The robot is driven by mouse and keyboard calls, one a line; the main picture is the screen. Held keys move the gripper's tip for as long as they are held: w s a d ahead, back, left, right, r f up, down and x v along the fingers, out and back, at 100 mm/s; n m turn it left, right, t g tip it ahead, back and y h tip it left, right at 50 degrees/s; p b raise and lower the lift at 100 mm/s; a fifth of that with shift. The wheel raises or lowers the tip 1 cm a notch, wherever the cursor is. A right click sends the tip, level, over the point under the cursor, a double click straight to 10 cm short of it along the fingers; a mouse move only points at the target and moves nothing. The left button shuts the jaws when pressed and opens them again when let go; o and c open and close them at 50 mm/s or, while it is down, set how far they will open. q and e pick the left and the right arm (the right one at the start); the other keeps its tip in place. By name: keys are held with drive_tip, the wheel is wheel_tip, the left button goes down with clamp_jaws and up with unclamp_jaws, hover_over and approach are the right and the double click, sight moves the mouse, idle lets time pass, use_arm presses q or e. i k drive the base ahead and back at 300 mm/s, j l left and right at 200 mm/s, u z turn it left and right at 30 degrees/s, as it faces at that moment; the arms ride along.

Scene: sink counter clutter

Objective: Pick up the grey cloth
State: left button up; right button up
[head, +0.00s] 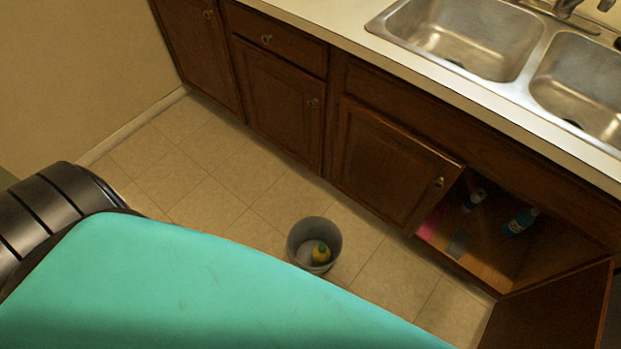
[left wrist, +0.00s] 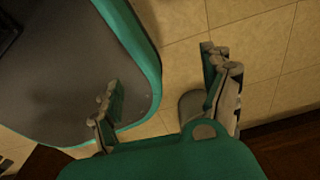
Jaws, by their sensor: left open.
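A small flat grey patch, which looks like the grey cloth (head: 460,243), lies on the floor of the open cabinet under the sink in the head view. It is near the cabinet's front edge. My left gripper (left wrist: 160,70) shows only in the left wrist view. Its two fingers are spread wide with nothing between them. The cloth does not show in that view, so I cannot tell the distance from gripper to cloth. My right gripper is in neither view.
A grey bin (head: 298,238) with a yellow-green object (head: 321,253) stands on the tiles. The cabinet also holds a pink item (head: 431,223), a blue bottle (head: 520,222) and another small bottle (head: 474,200). An open cabinet door (head: 553,312) juts out at lower right.

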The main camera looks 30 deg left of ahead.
sight(457, 246)
drive_tip(key=u, duration=0.4)
drive_tip(key=z, duration=1.1)
